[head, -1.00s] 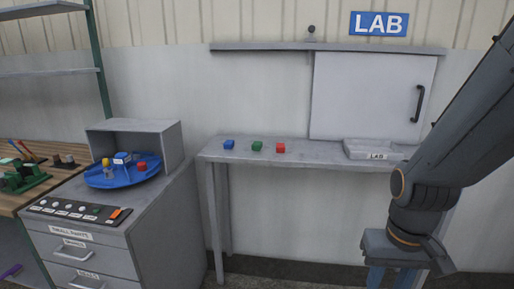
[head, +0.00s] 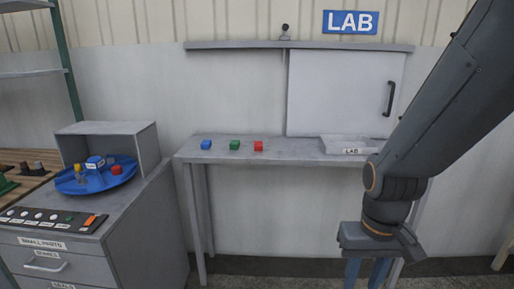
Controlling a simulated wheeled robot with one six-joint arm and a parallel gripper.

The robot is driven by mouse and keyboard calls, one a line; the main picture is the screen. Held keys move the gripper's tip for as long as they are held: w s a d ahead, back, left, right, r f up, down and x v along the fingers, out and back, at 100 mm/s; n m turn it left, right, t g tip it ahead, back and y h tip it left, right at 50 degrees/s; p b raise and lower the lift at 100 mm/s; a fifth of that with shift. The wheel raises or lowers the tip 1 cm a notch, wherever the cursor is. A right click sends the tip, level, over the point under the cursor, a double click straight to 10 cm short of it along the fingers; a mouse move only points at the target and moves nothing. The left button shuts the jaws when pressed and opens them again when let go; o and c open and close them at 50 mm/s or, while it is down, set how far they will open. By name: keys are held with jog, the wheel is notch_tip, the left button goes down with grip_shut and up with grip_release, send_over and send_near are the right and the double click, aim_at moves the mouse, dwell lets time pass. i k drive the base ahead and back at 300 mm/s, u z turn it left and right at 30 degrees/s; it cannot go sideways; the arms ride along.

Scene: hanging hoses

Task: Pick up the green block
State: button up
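The green block (head: 235,145) sits on a narrow grey shelf table (head: 290,157) against the wall. It stands between a blue block (head: 206,144) on its left and a red block (head: 258,146) on its right, with gaps between them. My gripper (head: 367,278) hangs at the lower right, pointing down, in front of the table and below its top, well apart from the blocks. Its two blue fingers show a gap between them, and I see nothing held. The fingertips are cut off by the bottom edge of the picture.
On the left, a drawer cabinet (head: 84,276) carries a blue round tray (head: 70,186) with small parts and a switch panel (head: 48,219). Floor shows beneath the table.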

aim_at(235, 146)
jog(key=u, duration=2.4)
jog(key=i, duration=1.7)
jog(key=z, duration=2.95)
jog(key=i, duration=0.85)
